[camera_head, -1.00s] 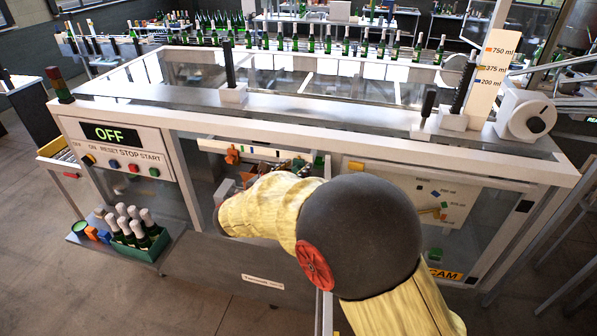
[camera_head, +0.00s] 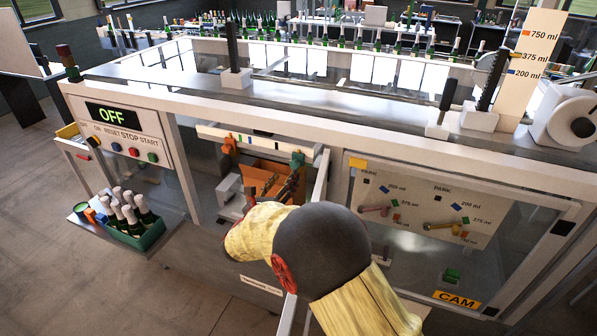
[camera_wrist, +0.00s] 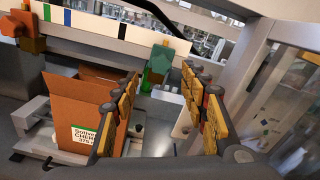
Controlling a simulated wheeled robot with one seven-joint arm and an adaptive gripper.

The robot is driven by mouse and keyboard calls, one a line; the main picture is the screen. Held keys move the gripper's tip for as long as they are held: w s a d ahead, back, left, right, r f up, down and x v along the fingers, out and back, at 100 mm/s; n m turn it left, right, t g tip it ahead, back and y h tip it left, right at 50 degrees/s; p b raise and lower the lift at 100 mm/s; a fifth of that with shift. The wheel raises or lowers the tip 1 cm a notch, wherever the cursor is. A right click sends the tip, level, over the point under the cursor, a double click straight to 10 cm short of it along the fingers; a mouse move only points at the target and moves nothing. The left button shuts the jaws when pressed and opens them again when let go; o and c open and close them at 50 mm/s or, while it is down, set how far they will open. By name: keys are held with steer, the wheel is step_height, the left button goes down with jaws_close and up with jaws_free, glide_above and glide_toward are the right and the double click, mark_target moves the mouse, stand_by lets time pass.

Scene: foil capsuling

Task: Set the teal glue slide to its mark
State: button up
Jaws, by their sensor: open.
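The teal glue slide (camera_wrist: 158,62) sits near the right part of a pale rail (camera_wrist: 95,28); in the head view the teal slide (camera_head: 297,160) hangs at the rail's right end. The rail bears green, blue and black marks left of the slide. An orange slide (camera_wrist: 30,30) sits at the rail's left end and also shows in the head view (camera_head: 229,146). My gripper (camera_wrist: 160,78) is open, its two yellow-padded fingers either side of the teal slide in the wrist view. I cannot tell whether they touch it.
An open brown carton (camera_wrist: 85,100) stands below the rail, left of my fingers. A clear panel and frame post (camera_wrist: 250,65) stand close on the right. In the head view a panel with dials (camera_head: 425,205) is to the right and an OFF display (camera_head: 110,115) to the left.

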mark_target(293, 165)
steer(key=x, duration=0.7)
steer(key=shift+w+d+p, duration=0.1)
steer(key=shift+w+p, duration=0.15)
steer(key=shift+p, duration=0.15)
jaws_close()
stand_by(0.6)
